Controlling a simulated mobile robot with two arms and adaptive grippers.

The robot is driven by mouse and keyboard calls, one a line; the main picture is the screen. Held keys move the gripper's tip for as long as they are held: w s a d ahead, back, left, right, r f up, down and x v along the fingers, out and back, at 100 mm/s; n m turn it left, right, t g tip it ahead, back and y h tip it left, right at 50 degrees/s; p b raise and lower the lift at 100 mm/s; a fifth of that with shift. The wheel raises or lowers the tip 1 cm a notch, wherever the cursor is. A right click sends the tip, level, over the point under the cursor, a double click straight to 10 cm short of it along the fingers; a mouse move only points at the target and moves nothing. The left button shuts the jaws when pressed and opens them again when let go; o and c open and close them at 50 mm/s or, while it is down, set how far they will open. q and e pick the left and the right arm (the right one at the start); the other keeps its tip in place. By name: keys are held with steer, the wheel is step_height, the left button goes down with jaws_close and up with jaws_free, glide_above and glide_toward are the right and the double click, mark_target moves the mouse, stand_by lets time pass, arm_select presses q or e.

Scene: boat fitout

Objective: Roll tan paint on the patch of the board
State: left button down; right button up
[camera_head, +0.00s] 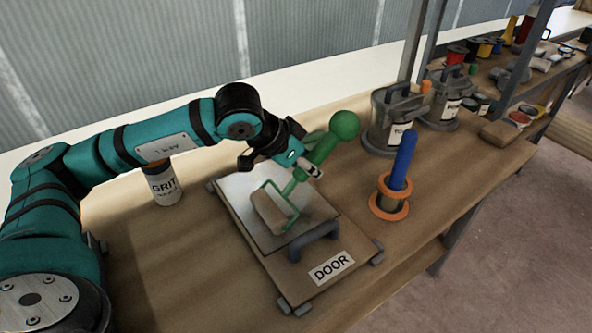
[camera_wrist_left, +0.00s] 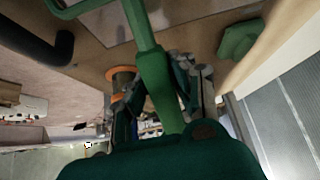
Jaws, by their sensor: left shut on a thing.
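A green paint roller (camera_head: 318,150) with a tan roller sleeve (camera_head: 268,211) is in my left gripper (camera_head: 300,167). The gripper is shut on its handle, and the round knob end points up to the right. The sleeve is over the grey plate of the board (camera_head: 297,293) marked DOOR; I cannot tell whether it touches. The plate (camera_head: 240,190) shows a duller brownish area right of the sleeve. In the left wrist view the green roller handle (camera_wrist_left: 155,80) runs between the fingers of my left gripper (camera_wrist_left: 180,75). My right gripper is not in view.
A dark handle (camera_head: 314,241) rises from the board. A GRIT can (camera_head: 162,183) stands left of it. A blue-handled tool in an orange-ringed holder (camera_head: 389,205) stands to the right. Lidded grey pots (camera_head: 392,120) are behind. The bench front right is clear.

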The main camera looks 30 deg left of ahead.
arm_select(q)
steer(key=shift+w+d, duration=0.25)
steer(key=shift+w, duration=0.25)
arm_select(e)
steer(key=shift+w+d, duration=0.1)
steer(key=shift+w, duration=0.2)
arm_select(q)
steer(key=shift+w+d, duration=0.3)
steer(key=shift+w, duration=0.2)
steer(key=w, duration=0.1)
steer(key=w+d, duration=0.1)
steer(key=w, duration=0.1)
steer(key=shift+w+d+f+b, duration=0.1)
steer(key=shift+d+b, duration=0.2)
steer(key=shift+d, duration=0.05)
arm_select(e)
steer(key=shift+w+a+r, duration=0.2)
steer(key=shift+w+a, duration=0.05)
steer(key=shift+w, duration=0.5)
arm_select(q)
steer(key=w, duration=0.1)
steer(key=w+d, duration=0.1)
steer(key=w, duration=0.1)
steer(key=w+d, duration=0.1)
steer(key=shift+w+d, duration=0.1)
steer(key=shift+w, duration=0.05)
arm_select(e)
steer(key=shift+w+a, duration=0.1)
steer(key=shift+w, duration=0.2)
